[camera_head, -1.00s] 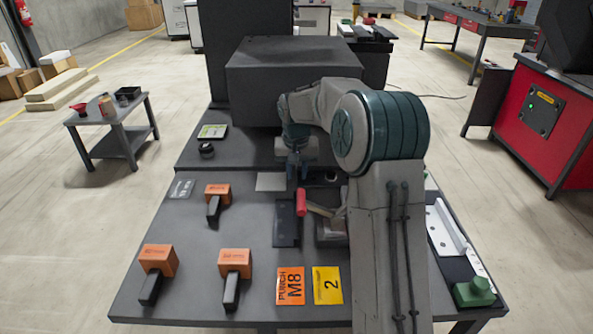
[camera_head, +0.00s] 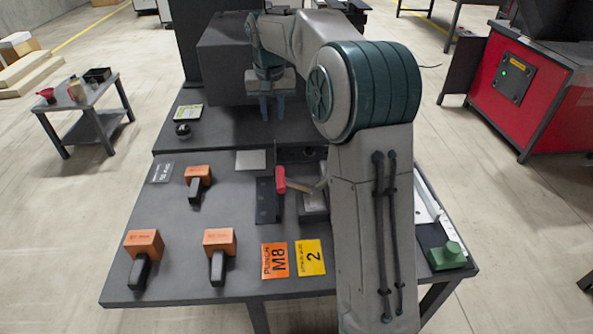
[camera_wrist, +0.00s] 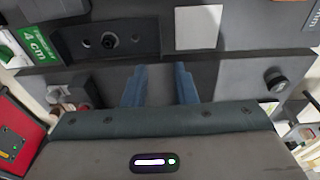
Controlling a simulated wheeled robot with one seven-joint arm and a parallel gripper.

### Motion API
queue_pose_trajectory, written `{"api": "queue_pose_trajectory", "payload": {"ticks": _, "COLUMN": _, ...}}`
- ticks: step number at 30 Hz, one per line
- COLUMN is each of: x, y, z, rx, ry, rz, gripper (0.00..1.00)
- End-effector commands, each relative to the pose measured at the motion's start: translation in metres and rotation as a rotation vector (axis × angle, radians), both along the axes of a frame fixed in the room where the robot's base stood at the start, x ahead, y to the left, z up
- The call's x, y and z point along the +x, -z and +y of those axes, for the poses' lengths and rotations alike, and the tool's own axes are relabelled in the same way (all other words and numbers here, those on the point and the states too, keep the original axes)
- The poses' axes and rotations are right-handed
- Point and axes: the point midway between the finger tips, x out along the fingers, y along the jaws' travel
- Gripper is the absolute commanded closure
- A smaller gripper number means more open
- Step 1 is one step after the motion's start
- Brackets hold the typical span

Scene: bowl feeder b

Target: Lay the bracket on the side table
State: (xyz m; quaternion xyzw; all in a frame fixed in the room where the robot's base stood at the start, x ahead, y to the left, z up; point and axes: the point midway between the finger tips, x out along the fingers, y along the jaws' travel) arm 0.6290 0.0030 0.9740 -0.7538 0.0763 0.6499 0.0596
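My gripper (camera_head: 266,108) hangs over the back part of the bench, fingers pointing down. In the wrist view its two blue fingers (camera_wrist: 160,88) stand apart with nothing between them. The side table (camera_head: 92,112) is a small grey two-tier table at the left, apart from the bench. On its top are a red funnel-like cup (camera_head: 46,94), a tan piece (camera_head: 77,91) and a black bin (camera_head: 97,75). I cannot pick out the bracket with certainty. A pale rail (camera_head: 426,203) at the bench's right side is partly hidden by my arm.
The bench (camera_head: 190,262) holds several orange-headed mallets (camera_head: 143,244), a red-headed hammer (camera_head: 281,180), a dark plate (camera_head: 266,208), a pale square (camera_head: 250,160) and orange and yellow cards (camera_head: 275,261). A dark housing (camera_head: 225,65) stands behind. Open floor separates bench and side table.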

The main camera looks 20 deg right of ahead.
Motion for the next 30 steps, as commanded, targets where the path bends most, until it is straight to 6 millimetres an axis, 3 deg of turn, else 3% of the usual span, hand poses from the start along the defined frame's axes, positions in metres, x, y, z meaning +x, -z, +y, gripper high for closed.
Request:
{"api": "queue_pose_trajectory", "payload": {"ticks": 5, "x": -0.034, "y": -0.006, "z": 0.003, "rx": -0.016, "ry": -0.032, "rz": -0.003, "gripper": 0.75}}
{"api": "queue_pose_trajectory", "payload": {"ticks": 13, "x": -0.147, "y": -0.002, "z": 0.004, "rx": -0.034, "ry": -0.108, "rz": -0.008, "gripper": 0.75}}
{"api": "queue_pose_trajectory", "payload": {"ticks": 24, "x": -0.277, "y": 0.040, "z": -0.001, "rx": -0.008, "ry": -0.170, "rz": -0.019, "gripper": 0.75}}
{"api": "queue_pose_trajectory", "payload": {"ticks": 30, "x": -0.324, "y": 0.065, "z": -0.002, "rx": 0.012, "ry": -0.191, "rz": -0.025, "gripper": 0.75}}
